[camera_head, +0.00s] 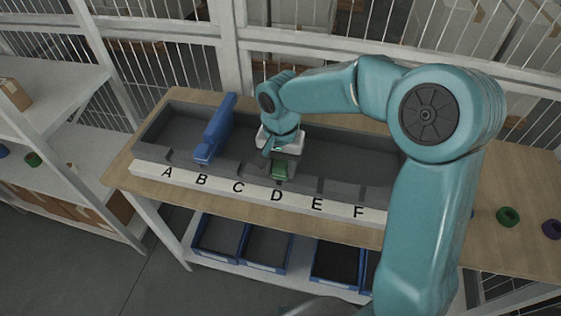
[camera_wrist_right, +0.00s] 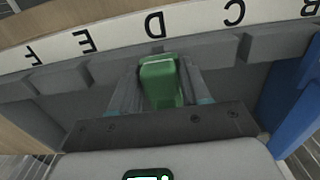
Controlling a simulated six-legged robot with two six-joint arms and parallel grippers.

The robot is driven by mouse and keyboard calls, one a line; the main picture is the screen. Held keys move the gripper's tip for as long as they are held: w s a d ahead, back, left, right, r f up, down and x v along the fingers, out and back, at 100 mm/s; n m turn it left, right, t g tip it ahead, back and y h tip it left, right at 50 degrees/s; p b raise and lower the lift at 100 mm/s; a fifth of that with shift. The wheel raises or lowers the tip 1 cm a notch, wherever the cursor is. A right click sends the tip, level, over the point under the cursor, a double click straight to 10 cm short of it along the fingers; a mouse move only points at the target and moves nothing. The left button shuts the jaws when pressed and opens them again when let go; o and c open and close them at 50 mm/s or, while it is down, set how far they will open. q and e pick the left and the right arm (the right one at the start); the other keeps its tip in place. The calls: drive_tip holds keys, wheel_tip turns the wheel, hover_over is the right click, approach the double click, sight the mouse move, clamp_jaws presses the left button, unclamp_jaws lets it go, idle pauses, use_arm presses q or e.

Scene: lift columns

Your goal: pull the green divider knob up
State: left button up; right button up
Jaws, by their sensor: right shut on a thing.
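The green divider knob (camera_head: 279,173) is at the front wall of the dark grey bin, behind the letter D on the white label strip. My right gripper (camera_head: 277,162) reaches down into the bin and is shut on the green knob. In the right wrist view the green knob (camera_wrist_right: 160,80) sits between the two grey fingers (camera_wrist_right: 160,88). The rest of the green divider is hidden by my gripper. My left gripper is not in view.
Green (camera_head: 508,216) and purple (camera_head: 551,229) rings lie on the table at right. Blue crates (camera_head: 265,247) stand below.

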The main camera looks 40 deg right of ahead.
drive_tip(key=shift+w+r, duration=0.1)
drive_tip(key=shift+r, duration=0.05)
drive_tip(key=shift+d+r+p, duration=0.15)
drive_tip(key=shift+r+p, duration=0.4)
drive_tip(key=shift+r, duration=0.15)
drive_tip(key=shift+c, duration=0.9)
drive_tip(key=shift+o, duration=0.2)
drive_tip(key=shift+r+p, duration=0.35)
drive_tip(key=shift+r, duration=0.25)
drive_tip(key=o, duration=0.8)
drive_tip(key=shift+o, duration=0.2)
drive_tip(key=shift+f, duration=0.1)
